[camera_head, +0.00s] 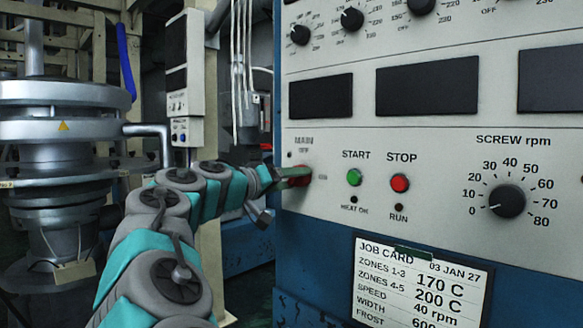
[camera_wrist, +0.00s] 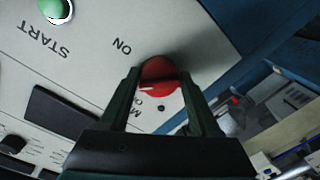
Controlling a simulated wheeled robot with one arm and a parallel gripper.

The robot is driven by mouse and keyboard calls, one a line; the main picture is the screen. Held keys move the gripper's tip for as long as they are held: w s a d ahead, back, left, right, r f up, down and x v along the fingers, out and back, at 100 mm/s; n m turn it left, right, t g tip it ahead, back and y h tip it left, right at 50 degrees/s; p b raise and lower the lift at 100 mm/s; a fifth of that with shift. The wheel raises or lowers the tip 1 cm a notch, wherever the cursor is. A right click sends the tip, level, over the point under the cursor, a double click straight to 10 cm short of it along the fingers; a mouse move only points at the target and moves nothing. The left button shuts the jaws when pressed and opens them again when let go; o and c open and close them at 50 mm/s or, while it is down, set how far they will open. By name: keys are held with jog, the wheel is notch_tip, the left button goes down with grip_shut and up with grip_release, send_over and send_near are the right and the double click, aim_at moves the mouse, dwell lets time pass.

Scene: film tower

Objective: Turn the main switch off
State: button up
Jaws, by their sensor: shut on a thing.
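The main switch is a red knob on the cream control panel (camera_head: 335,215), under the "MAIN OFF" label. In the head view the red knob (camera_head: 304,176) is mostly covered by my gripper (camera_head: 292,174), which reaches it from the left. In the wrist view the red knob (camera_wrist: 160,78) sits between the fingertips of my gripper (camera_wrist: 160,80), one finger on each side. The gripper is shut on it. "ON" shows beside the knob on one side, and part of "MAIN OFF" on the other. The knob's exact pointing direction is hard to tell.
A green START button (camera_head: 354,177) and a red STOP button (camera_head: 400,183) are right of the switch. Further right is the screw rpm dial (camera_head: 507,201). A job card (camera_head: 420,282) hangs below. Metal machinery (camera_head: 62,125) stands at left.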

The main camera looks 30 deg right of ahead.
jog(key=n+p, duration=0.8)
jog(key=shift+r+g, duration=0.3)
jog(key=shift+r, duration=0.05)
dwell(0.3)
jog(key=o, duration=1.3)
jog(key=shift+f, duration=0.15)
jog(key=shift+o, duration=0.2)
jog(key=v, duration=0.7)
jog(key=shift+a+b, duration=0.3)
jog(key=shift+a, duration=0.05)
jog(key=shift+s, duration=0.15)
